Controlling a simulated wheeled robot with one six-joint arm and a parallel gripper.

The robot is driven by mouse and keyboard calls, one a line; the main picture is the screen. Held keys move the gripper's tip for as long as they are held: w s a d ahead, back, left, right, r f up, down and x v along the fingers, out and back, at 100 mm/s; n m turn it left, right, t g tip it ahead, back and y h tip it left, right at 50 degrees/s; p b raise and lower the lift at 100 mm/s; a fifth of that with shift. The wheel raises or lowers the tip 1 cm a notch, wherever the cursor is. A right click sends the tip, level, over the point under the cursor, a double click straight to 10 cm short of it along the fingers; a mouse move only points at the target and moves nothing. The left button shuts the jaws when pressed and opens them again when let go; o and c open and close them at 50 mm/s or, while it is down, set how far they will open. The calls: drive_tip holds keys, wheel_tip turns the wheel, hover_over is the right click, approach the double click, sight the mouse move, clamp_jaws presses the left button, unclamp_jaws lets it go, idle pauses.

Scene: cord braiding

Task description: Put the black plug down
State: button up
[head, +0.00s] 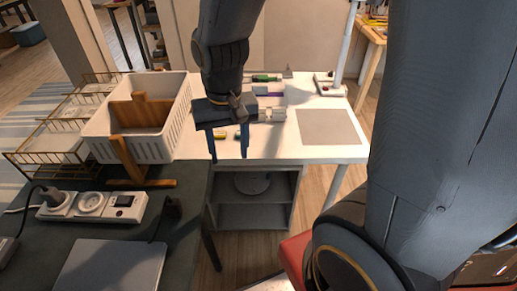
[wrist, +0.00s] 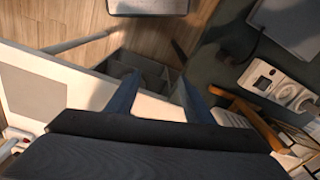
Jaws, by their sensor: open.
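What looks like the black plug (head: 172,207) lies with its dark cord on the dark table, near its right edge, right of the white power strip (head: 120,207). It is small and dark against the tabletop, so its exact shape is hard to tell. My gripper (head: 228,157) hangs with its blue fingers apart and nothing between them, above the front of the white table, up and to the right of the plug. In the wrist view, my gripper (wrist: 157,90) is also open and empty. A grey plug (head: 53,197) sits in the strip's left socket.
A grey laptop-like slab (head: 110,268) lies in front of the strip on the dark table (head: 195,235). A white basket (head: 180,110) and a wooden stand (head: 140,183) are behind. The white table (head: 300,151) carries a grey mat (head: 328,127) and small parts.

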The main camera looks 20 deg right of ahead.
drive_tip(key=s+d+n, duration=0.1)
drive_tip(key=s+d, duration=0.1)
drive_tip(key=d, duration=0.5)
drive_tip(key=shift+s+f+n, duration=0.15)
drive_tip(key=shift+s+n, duration=0.15)
drive_tip(key=shift+s, duration=0.05)
